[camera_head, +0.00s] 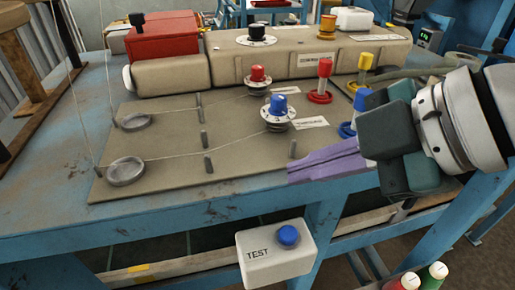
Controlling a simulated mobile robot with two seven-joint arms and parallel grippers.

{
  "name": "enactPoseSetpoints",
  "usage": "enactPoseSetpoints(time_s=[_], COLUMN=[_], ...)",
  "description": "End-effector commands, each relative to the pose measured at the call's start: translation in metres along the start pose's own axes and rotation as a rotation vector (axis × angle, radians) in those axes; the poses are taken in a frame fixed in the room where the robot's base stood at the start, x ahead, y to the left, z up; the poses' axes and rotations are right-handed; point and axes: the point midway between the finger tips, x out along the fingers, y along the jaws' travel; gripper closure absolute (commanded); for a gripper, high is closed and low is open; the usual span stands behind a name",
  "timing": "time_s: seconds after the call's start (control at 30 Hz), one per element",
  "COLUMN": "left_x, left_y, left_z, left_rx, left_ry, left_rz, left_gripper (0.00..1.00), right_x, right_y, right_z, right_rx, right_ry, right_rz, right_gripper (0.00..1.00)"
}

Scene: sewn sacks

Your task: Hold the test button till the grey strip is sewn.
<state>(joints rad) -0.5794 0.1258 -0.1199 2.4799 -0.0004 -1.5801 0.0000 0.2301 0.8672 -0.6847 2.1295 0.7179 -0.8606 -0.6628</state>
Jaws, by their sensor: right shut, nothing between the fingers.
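The test button (288,235) is a blue round cap on a white box (262,262) marked TEST, fixed at the table's front edge. Nothing touches it. My right gripper (376,150) is at the right, with dark green finger blocks, shut and empty. It is above and to the right of the button, clearly apart from it. A purple strip (322,162) lies at the table's front right edge, its right end beside or behind my right gripper. I see no strip that is plainly grey. My left gripper is not in view.
A beige sewing machine (250,60) lies along the back of the blue table (60,190). Its plate (170,165) carries dials, posts and thread. Red, yellow and blue spool stands are near my right gripper. Red and green spools (433,274) are at lower right. Space before the TEST box looks clear.

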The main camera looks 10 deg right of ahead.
Motion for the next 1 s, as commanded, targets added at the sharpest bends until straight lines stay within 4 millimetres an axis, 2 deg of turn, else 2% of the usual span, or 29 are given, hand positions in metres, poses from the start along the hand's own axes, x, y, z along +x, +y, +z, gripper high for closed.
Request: enactPoseSetpoints(time_s=[0.27,0.67,1.0], left_x=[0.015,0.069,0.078], left_y=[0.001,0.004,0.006], left_z=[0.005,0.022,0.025], left_rx=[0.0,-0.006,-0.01], left_ry=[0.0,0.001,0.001], left_rz=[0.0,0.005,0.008], left_gripper=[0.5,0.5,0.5], right_x=[0.011,0.05,0.062], right_y=[-0.008,-0.036,-0.045], right_z=[0.008,0.036,0.045], right_rx=[0.001,0.002,0.002], right_ry=[0.0,0.0,0.0], right_rz=[0.0,-0.001,-0.001], right_gripper=[1.0,1.0,1.0])
